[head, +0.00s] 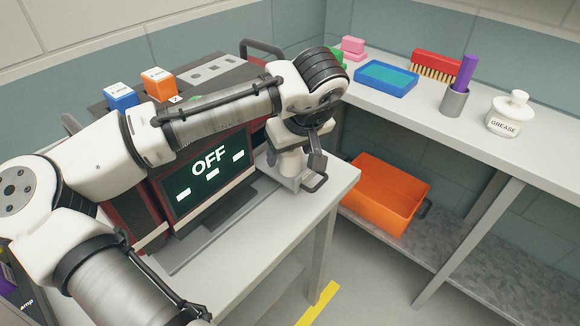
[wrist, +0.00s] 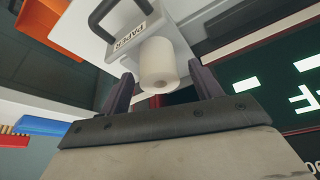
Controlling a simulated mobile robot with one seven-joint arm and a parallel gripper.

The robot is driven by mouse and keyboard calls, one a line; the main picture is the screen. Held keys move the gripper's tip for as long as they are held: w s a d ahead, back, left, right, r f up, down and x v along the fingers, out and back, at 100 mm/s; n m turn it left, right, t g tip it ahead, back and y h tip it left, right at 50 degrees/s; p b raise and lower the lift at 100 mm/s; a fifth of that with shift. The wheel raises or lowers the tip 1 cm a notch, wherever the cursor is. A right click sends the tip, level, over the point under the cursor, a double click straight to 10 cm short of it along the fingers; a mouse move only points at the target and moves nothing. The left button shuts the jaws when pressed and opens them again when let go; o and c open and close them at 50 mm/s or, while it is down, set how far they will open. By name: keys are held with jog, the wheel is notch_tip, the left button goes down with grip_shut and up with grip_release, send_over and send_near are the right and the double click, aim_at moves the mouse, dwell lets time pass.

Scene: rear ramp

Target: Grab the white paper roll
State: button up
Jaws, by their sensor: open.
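The white paper roll (wrist: 159,65) stands out from a pale grey holder (wrist: 125,50) with a dark handle and a "PAPER" label in the wrist view. In the head view the roll (head: 291,165) is partly hidden by my arm's end, near the right end of the light worktop. My gripper (wrist: 161,72) is open, with one dark finger on each side of the roll in the picture. I cannot tell how deep the roll sits between the fingers; no contact shows.
A screen reading "OFF" (head: 210,172) stands left of the roll. An orange bin (head: 385,195) sits on a lower shelf at right. The shelf above holds a blue tray (head: 386,78), a red brush (head: 436,64), a grey cup (head: 454,101) and a grease jar (head: 508,117).

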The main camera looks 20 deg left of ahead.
jog(key=shift+b+x, duration=0.35)
jog(key=shift+x, duration=0.65)
jog(key=shift+d, duration=0.1)
jog(key=c, duration=1)
